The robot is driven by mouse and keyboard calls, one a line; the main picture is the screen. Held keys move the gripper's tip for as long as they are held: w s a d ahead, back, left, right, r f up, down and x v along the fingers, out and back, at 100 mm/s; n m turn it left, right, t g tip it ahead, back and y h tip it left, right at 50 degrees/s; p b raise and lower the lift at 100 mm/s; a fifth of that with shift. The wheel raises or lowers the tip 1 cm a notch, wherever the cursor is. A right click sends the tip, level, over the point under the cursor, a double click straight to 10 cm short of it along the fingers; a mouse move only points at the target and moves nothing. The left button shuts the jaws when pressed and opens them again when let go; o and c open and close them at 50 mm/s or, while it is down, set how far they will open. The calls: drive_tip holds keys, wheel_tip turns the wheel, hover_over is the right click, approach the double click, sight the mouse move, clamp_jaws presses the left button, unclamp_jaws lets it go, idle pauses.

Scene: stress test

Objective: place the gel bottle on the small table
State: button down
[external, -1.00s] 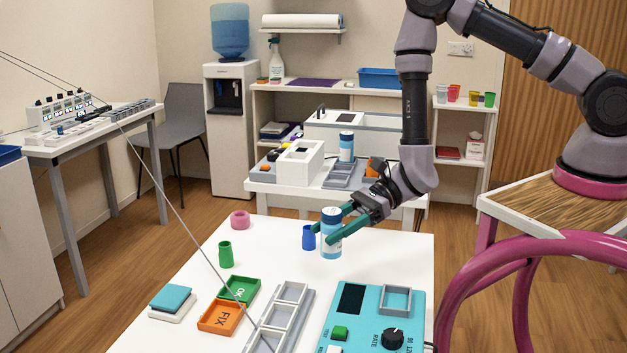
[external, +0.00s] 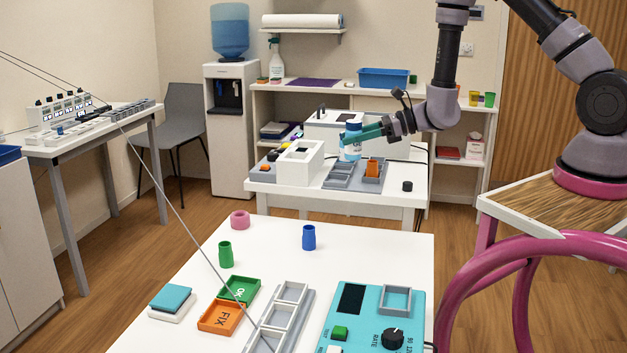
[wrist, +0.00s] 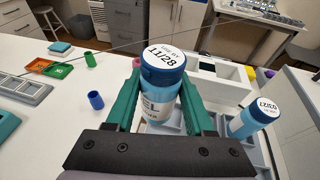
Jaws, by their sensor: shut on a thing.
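My gripper (external: 360,134) is shut on a blue bottle with a blue cap and a white "USE BY 11/28" top label. In the wrist view this held bottle (wrist: 160,100) is upright between the green fingers (wrist: 161,70). In the external view the held bottle (external: 353,146) is over the back white table (external: 392,206). A second, similar bottle (wrist: 254,120) stands to the right in the wrist view; in the external view it is hidden or overlapped. The near white table (external: 395,255) is below and in front. Whether the held bottle touches anything beneath is unclear.
The back table holds a white box (external: 301,163), grey trays (external: 343,180), an orange block (external: 373,167) and a black knob (external: 407,186). The near table has a blue cup (external: 309,238), a green cup (external: 226,256) and a teal device (external: 360,325). Its far right corner is clear.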

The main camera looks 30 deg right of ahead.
drive_tip(key=w+d+r+m+t+h, duration=0.2)
drive_tip(key=d+r, duration=0.1)
drive_tip(key=d, duration=0.7)
drive_tip(key=w+d+r+m+t+h, duration=0.2)
drive_tip(key=w+d+r+m+h, duration=0.1)
drive_tip(key=d, duration=0.7)
drive_tip(key=w+d+r+m+t+h, duration=0.1)
drive_tip(key=d+r, duration=0.4)
drive_tip(key=d, duration=0.5)
drive_tip(key=shift+w+d+r+m+t+h, duration=0.15)
drive_tip(key=shift+w+d+m+t+h, duration=0.25)
drive_tip(key=shift+w+m+h, duration=0.55)
drive_tip(key=shift+s, duration=0.1)
